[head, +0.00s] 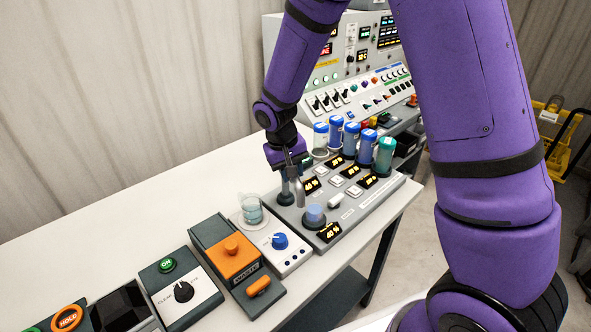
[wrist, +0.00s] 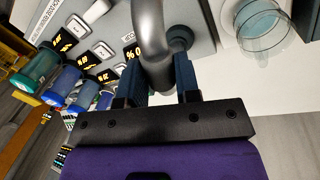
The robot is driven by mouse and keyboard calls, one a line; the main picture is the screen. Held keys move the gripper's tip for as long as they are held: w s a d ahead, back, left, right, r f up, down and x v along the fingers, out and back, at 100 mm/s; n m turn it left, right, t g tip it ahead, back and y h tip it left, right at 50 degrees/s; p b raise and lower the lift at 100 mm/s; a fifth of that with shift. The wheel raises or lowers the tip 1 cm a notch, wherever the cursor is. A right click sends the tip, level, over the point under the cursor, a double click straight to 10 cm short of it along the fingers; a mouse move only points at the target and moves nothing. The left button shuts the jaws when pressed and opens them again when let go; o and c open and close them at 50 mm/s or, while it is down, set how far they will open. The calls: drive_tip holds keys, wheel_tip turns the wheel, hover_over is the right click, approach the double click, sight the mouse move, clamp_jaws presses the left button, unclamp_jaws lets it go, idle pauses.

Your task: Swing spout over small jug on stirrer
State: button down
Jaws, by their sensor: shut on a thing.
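My gripper (head: 289,163) is shut on the grey curved spout (head: 299,191); in the wrist view the spout (wrist: 150,35) passes between my two dark blue fingers. The spout's outer end hangs over the grey dispensing panel (head: 350,208). It is to the right of the small jug and not over it. The small jug (head: 252,209) is clear glass with pale blue-green liquid. It stands on the white stirrer (head: 270,233), which has a blue knob. The jug also shows at the upper right of the wrist view (wrist: 262,27).
An orange-topped waste unit (head: 237,257) is left of the stirrer. The white table (head: 130,220) is clear at the left back.

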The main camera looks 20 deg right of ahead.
drive_tip(key=w+a+m+g+y, duration=0.1)
drive_tip(key=a+m, duration=0.4)
drive_tip(key=m, duration=0.8)
drive_tip(key=shift+w+a+m+g, duration=0.15)
drive_tip(key=shift+w+m+g, duration=0.25)
drive_tip(key=shift+w, duration=1)
drive_tip(key=c, duration=0.8)
unclamp_jaws()
drive_tip(key=r, duration=0.3)
drive_tip(key=w+r, duration=0.1)
drive_tip(key=r, duration=0.3)
drive_tip(key=w+r, duration=0.1)
drive_tip(key=r, duration=0.2)
drive_tip(key=shift+a+r, duration=0.35)
drive_tip(key=shift+a, duration=0.05)
drive_tip(key=shift+r, duration=0.1)
